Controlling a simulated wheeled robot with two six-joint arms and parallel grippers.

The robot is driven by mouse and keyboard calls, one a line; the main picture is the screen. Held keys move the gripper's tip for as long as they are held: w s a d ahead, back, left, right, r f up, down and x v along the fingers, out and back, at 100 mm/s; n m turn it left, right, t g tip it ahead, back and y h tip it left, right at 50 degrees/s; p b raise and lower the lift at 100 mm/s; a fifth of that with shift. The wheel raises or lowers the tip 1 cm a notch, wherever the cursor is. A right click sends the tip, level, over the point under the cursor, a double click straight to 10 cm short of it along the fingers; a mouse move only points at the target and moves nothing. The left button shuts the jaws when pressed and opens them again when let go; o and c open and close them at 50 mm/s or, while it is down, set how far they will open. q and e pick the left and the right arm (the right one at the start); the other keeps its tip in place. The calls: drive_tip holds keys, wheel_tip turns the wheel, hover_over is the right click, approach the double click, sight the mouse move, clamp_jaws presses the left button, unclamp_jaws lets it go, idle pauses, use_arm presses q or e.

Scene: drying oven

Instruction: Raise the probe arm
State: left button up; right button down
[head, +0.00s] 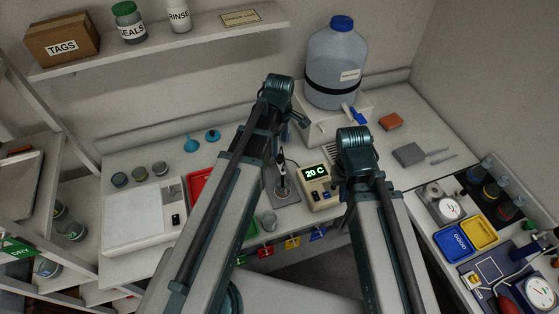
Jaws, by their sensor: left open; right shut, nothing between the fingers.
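The probe arm (281,161) is a thin dark upright piece above a small round metal fitting (283,192) on a grey plate. It stands just left of a beige meter (318,187) whose display reads 20 C. My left gripper (272,150) is open close to the probe arm, mostly hidden behind my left arm; I cannot tell whether it touches the probe. My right gripper (342,208) is shut and empty, low to the right of the meter and partly hidden by my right arm.
A large blue-capped bottle (336,68) stands on a white box behind. A white balance (138,216) and red tray (199,187) are left. Blue and yellow trays (480,232) are right. Coloured tags (292,243) hang at the front edge. A shelf (200,38) runs above.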

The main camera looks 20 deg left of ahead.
sight(280, 157)
use_arm(q)
wheel_tip(280, 157, down, 6)
drive_tip(key=b, duration=0.5)
drive_tip(key=shift+f, duration=0.1)
clamp_jaws()
idle(1.1)
